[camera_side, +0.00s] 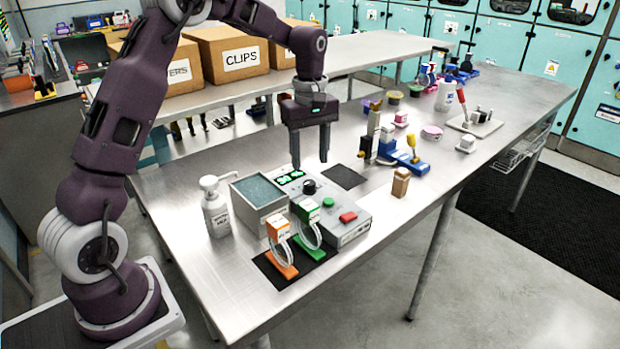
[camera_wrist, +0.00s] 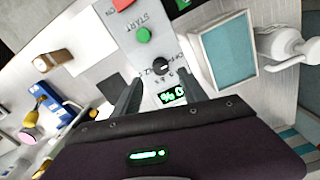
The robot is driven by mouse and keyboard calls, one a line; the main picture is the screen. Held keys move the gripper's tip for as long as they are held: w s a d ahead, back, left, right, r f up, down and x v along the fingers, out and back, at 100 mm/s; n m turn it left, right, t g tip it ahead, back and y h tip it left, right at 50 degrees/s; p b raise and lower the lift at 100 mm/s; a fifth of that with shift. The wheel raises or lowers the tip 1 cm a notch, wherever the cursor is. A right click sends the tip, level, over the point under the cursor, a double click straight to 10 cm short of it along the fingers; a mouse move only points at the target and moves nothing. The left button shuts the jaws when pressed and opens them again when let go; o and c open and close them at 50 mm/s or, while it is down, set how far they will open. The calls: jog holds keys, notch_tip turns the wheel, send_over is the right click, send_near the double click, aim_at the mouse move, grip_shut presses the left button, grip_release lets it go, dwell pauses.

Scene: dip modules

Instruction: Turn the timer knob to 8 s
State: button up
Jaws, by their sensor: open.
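The timer unit (camera_side: 345,232) is a grey box on the steel bench. Its black timer knob (camera_side: 310,186) shows near the back of the top face, and also in the wrist view (camera_wrist: 160,68) with small scale marks around it. A lit green display (camera_side: 290,178) sits beside the knob; its digits are too small to read surely. It also shows in the wrist view (camera_wrist: 172,96). My gripper (camera_side: 310,164) points down above the knob, fingers apart and empty. In the wrist view the fingers (camera_wrist: 160,82) frame the knob from either side without visible contact.
A green START button (camera_side: 328,203) and a red button (camera_side: 348,217) are on the unit. A teal-filled basin (camera_side: 258,191), a pump bottle (camera_side: 215,205), and orange (camera_side: 279,230) and green (camera_side: 308,213) clips stand close by. A wooden block (camera_side: 401,182) is to the right.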

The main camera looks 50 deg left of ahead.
aim_at(310, 183)
notch_tip(310, 183, down, 6)
jog(key=shift+f, duration=0.2)
grip_shut()
